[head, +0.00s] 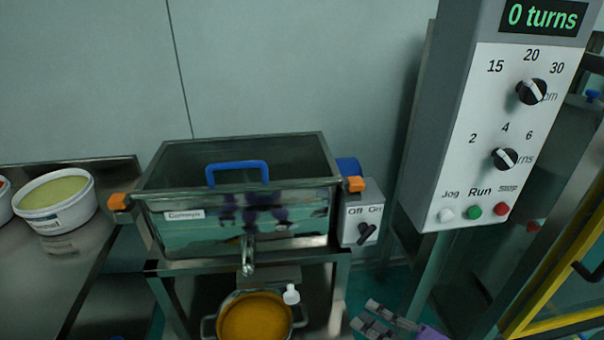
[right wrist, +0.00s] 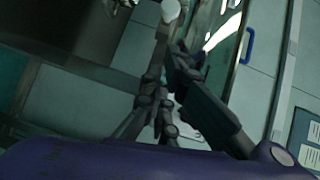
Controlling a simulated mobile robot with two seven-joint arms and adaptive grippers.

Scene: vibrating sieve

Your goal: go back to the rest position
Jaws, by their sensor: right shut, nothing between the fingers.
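My right gripper (head: 372,319) is low in the head view, to the right of the sieve stand and apart from the machine. Its grey fingers are shut with nothing between them. My left gripper is not in view. The sieve box (head: 250,231) stands on a metal frame with its blue-handled lid (head: 237,166) on top. The off/on switch box (head: 360,215) is at its right side. The right wrist view is dark and tilted, with my purple arm across the bottom.
A pot of orange material (head: 254,318) stands below the spout. A white tub (head: 57,203) is on the left bench. The control box (head: 484,130) at right reads 0 turns. A yellow-edged frame (head: 560,277) stands at far right.

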